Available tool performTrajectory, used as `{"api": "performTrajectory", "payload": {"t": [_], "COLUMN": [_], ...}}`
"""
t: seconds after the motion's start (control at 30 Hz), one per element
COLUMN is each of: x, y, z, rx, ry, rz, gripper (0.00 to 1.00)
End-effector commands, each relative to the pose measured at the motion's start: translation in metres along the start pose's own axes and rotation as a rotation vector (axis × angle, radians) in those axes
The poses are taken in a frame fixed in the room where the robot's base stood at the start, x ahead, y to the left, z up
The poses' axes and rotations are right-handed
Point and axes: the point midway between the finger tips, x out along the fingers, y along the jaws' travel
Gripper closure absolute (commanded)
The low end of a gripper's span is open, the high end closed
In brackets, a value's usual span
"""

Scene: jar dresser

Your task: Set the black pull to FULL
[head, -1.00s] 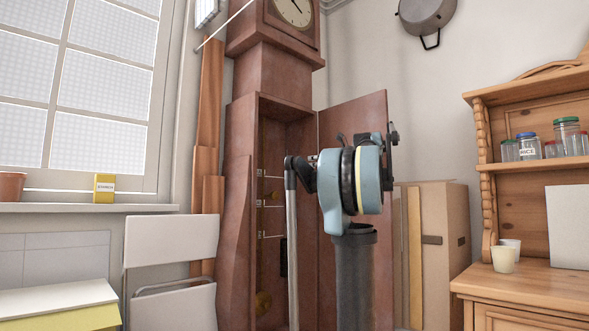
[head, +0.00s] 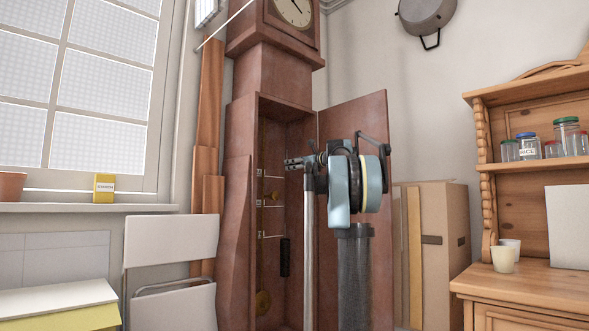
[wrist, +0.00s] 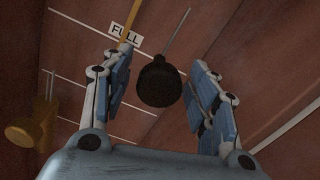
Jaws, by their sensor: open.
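The black pull (head: 285,257) hangs low inside the open clock case (head: 244,215), below the lowest visible white mark line. In the wrist view the dark, rounded pull (wrist: 160,82) hangs on a thin rod or cord, between my finger lines but apparently beyond them. The FULL label (wrist: 125,34) sits at a white line, up and left of the pull there. My gripper (head: 297,162) is open and empty at the case opening, above the pull in the head view. Its fingers also show in the wrist view (wrist: 162,60). The label wording is unreadable in the head view.
A brass weight (wrist: 28,132) hangs inside the case, left in the wrist view. The clock's door (head: 358,112) stands open to the right, behind my arm. A cardboard box (head: 440,235) and a wooden dresser (head: 520,285) with jars stand further right. A folding chair (head: 170,240) stands left.

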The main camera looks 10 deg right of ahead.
Motion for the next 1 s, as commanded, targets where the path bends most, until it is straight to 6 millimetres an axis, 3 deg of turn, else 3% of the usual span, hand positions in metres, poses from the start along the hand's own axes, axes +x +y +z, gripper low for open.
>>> {"api": "performTrajectory", "payload": {"t": [0.3, 0.57, 0.83, 1.0], "x": [0.003, 0.002, 0.002, 0.002], "y": [0.000, 0.000, 0.002, 0.007], "z": [0.000, 0.000, -0.007, -0.030], "rx": [0.000, 0.000, 0.000, 0.000], "ry": [0.000, 0.000, 0.000, 0.000], "rz": [0.000, 0.000, -0.001, -0.001], "gripper": [0.46, 1.00, 1.00, 1.00]}}
